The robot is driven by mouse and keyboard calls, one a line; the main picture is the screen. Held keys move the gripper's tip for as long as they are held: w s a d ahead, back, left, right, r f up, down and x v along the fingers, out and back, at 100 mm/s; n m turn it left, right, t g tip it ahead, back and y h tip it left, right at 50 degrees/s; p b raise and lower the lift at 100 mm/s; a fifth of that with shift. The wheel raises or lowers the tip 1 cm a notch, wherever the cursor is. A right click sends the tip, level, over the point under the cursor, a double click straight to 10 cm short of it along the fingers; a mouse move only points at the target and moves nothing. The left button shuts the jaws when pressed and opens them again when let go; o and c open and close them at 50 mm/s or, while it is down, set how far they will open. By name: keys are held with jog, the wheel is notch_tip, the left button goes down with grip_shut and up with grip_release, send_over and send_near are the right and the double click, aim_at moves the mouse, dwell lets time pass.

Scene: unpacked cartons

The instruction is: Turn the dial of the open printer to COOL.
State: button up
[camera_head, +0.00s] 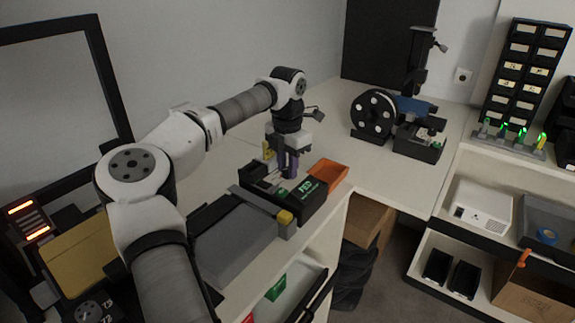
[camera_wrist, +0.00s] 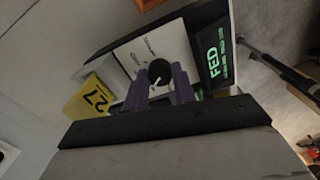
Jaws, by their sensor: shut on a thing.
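The printer is a black-cased unit (camera_head: 300,199) on the bench, with a green-lettered dark panel on its front. In the wrist view its pale top plate (camera_wrist: 158,45) carries a round black dial (camera_wrist: 159,71) with a light pointer mark. The panel beside it (camera_wrist: 214,54) reads FED in green. My gripper (camera_head: 289,172) points down over the unit. In the wrist view its purple fingers (camera_wrist: 162,82) are shut on the dial, one on each side. The dial's lower part is hidden by the fingers. The small lettering on the plate is too small to read, so I cannot tell the dial's setting.
A yellow tag marked 27 (camera_wrist: 90,97) stands beside the unit. An orange tray (camera_head: 329,172) lies to its right, and a grey flat-topped machine (camera_head: 235,240) in front. A black spool machine (camera_head: 374,116) stands farther back. The bench between is clear.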

aim_at(287, 170)
jog(key=n, duration=0.5)
jog(key=shift+n, duration=0.3)
jog(key=n+b, duration=0.1)
jog(key=n, duration=0.4)
jog(key=shift+n, duration=0.4)
jog(key=o, duration=1)
notch_tip(287, 170, up, 14)
jog(key=shift+f+b, duration=0.1)
jog(key=shift+b, duration=0.45)
